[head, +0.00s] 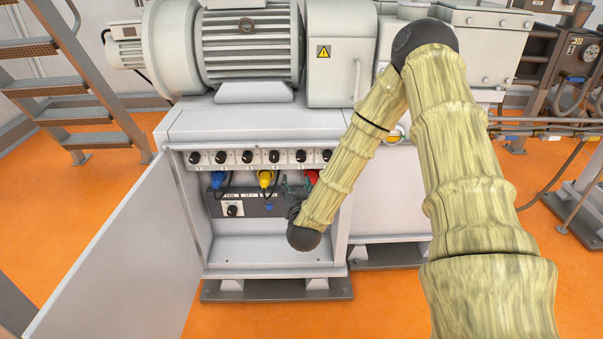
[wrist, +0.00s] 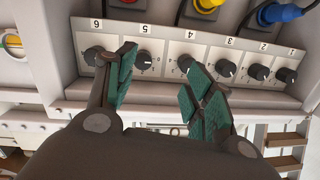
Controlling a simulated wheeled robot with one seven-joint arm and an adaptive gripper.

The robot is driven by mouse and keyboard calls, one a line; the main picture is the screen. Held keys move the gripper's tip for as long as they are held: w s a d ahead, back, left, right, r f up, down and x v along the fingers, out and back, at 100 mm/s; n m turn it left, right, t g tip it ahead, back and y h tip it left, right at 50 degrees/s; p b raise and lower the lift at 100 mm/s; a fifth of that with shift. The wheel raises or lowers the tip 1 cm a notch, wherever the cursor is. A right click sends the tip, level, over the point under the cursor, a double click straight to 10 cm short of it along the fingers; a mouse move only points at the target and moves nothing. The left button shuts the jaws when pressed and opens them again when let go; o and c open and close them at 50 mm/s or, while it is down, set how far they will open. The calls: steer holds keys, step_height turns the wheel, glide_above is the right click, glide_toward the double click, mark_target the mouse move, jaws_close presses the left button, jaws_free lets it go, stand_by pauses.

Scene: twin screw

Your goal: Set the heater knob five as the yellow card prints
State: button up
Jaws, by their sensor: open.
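Heater knob five (wrist: 143,57) is a black knob under the printed 5 in the wrist view, where the panel appears upside down. In the head view it is in the knob row (head: 300,156). My gripper (wrist: 163,60) is open with teal pads. The left finger tip is close to knob five's left side, between it and knob six (wrist: 93,55). The right finger tip is near knob four (wrist: 185,62). Contact cannot be told. Knob five's white mark is too small to read surely. In the head view my arm mostly hides the gripper. I cannot make out the yellow card.
The knobs sit in an open cabinet with its door (head: 125,250) swung out left. Below them are blue (head: 218,180), yellow (head: 265,179) and red (head: 311,177) plugs and a grey box (head: 225,210) with another knob. The orange floor in front is clear.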

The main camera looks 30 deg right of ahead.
mark_target(301, 159)
steer(key=shift+m+h, duration=0.6)
steer(key=shift+h, duration=0.2)
steer(key=x, duration=0.4)
steer(key=d+r+b+x, duration=0.1)
steer(key=x, duration=0.3)
steer(key=s+r+x, duration=0.1)
steer(key=x, duration=0.4)
steer(key=shift+d+r, duration=0.1)
steer(key=shift+d, duration=0.3)
steer(key=shift+c, duration=0.4)
steer(key=c, duration=0.9)
